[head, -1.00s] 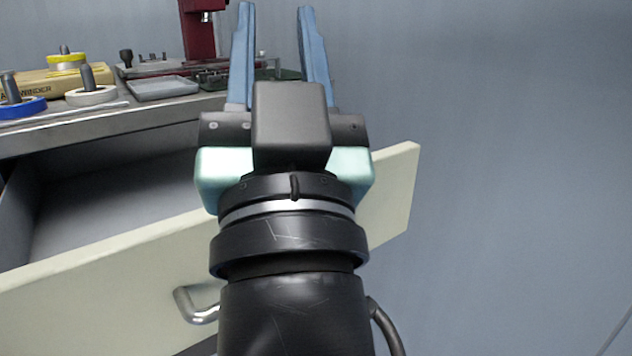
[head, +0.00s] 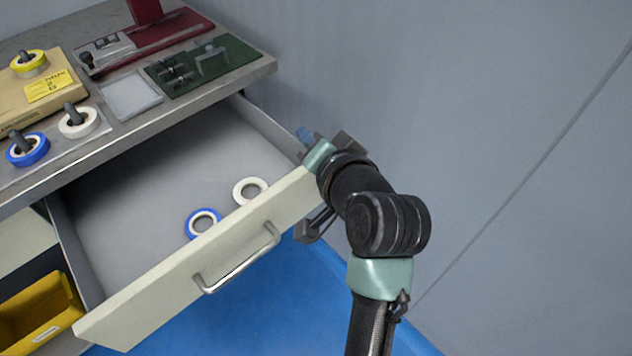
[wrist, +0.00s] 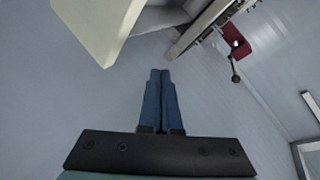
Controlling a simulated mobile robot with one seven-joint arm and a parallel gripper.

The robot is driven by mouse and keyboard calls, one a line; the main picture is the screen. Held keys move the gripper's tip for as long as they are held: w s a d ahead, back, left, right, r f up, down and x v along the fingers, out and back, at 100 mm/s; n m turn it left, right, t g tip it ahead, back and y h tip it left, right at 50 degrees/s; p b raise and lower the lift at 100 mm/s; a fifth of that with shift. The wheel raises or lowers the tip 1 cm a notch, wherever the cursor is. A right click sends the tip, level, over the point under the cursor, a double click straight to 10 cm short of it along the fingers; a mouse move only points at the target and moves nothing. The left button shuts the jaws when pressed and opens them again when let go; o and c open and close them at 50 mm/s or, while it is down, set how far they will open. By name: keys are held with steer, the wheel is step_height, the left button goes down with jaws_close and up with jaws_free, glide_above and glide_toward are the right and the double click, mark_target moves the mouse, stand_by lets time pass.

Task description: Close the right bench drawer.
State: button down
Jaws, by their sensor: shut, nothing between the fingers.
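The right bench drawer (head: 130,308) stands well open, its cream front panel facing the lower right and its silver handle (head: 240,262) on the outside. Inside lie a blue ring-shaped roll (head: 203,222) and a white one (head: 250,190). My gripper (head: 305,133) is at the right end of the drawer front, its fingers partly hidden behind my wrist. In the wrist view my gripper (wrist: 160,73) has both blue fingers together with nothing between them. The end of the drawer front (wrist: 97,28) is just beyond the tips at upper left; contact cannot be told.
The bench top (head: 180,108) carries a green fixture plate (head: 215,78), a grey tray (head: 130,95), tape spools and a red machine (head: 150,35). A yellow bin (head: 40,315) is below at left. A grey wall (head: 480,120) stands at right; the blue floor (head: 270,310) is clear.

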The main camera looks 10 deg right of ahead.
steer(key=s+d+f+m+g+y+p, duration=0.1)
steer(key=s+d+f+m+g+p, duration=0.1)
steer(key=s+f+m+p, duration=0.15)
steer(key=m+t+y+b, duration=0.2)
steer(key=m+t+y, duration=0.3)
steer(key=m, duration=1.3)
glide_toward(292, 207)
steer(key=shift+g+y, duration=0.6)
steer(key=shift+g, duration=0.1)
steer(key=x, duration=0.2)
steer(key=b+x, duration=0.1)
steer(key=x, duration=0.1)
steer(key=b+x, duration=0.1)
steer(key=x, duration=0.1)
steer(key=shift+w+d+r, duration=0.15)
steer(key=shift+w+r, duration=0.05)
steer(key=shift+w, duration=0.4)
